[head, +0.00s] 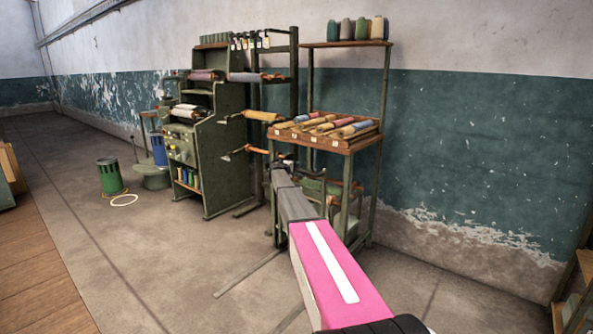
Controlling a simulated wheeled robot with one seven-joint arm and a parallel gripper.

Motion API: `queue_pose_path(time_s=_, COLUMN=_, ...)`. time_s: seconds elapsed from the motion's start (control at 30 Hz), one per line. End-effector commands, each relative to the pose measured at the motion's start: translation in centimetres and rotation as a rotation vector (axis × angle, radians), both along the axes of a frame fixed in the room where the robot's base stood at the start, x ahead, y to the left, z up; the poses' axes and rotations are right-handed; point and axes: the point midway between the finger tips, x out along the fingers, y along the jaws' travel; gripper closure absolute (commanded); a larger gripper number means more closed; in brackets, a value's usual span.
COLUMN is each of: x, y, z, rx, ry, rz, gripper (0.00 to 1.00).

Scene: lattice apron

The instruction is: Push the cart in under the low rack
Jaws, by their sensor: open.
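A green-framed rack (366,148) with a slanted wooden tray of colored rolls stands against the wall right of center. Green framework and pale items (345,192) show low inside this rack, partly behind my arm. I cannot tell whether they are the cart; no other cart stands out clearly. My gripper (281,163) is at the far end of my pink and grey arm, small and dark in front of the rack's left side. It is open, and I see nothing held in it. Whether it touches anything is unclear.
A green machine cabinet (225,165) with rolls stands left of the rack. A green bin (110,177), a white ring (124,200) and a pedestal (152,177) are farther left. Thin rails (248,275) lie on the floor. A shelf (572,290) edges in lower right.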

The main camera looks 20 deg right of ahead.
Motion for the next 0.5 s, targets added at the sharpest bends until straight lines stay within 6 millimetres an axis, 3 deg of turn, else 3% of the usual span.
queue_pose_path(time_s=0.17, x=-1.2, y=1.5, z=0.4, rx=0.0, ry=0.0, rz=0.001, gripper=0.52)
queue_pose_path(time_s=0.5, x=-4.7, y=6.5, z=1.6, rx=0.0, ry=0.0, rz=0.001, gripper=0.52)
